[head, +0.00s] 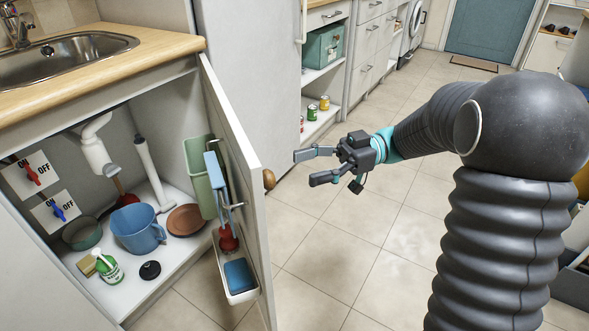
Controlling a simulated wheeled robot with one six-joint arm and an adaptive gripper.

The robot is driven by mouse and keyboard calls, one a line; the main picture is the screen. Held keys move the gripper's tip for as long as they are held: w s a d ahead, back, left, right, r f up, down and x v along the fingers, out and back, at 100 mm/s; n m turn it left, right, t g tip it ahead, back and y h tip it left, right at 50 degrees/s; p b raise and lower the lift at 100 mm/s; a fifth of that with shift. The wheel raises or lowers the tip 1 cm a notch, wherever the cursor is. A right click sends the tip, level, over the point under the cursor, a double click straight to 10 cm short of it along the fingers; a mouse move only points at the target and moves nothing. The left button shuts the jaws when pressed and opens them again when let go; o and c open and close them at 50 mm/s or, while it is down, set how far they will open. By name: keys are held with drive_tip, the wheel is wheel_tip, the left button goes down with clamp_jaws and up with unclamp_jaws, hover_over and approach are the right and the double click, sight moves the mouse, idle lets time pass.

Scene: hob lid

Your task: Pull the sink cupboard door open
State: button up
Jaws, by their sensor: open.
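The sink cupboard door (257,190) stands wide open, swung out to the right of the cupboard (75,229). Its round wooden knob (269,179) is on the outer face near the free edge. My gripper (303,168) is open and empty, a little to the right of the knob, with its fingers pointing left towards it. The fingertips look apart from the knob and the door. The inside of the cupboard shows plainly.
The cupboard holds a blue jug (138,229), a plunger, bowls and pipes. The sink counter (150,50) is above. Tiled floor (340,260) is clear to the right.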

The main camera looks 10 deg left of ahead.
drive_tip(key=shift+w+d, duration=0.15)
drive_tip(key=shift+d, duration=0.15)
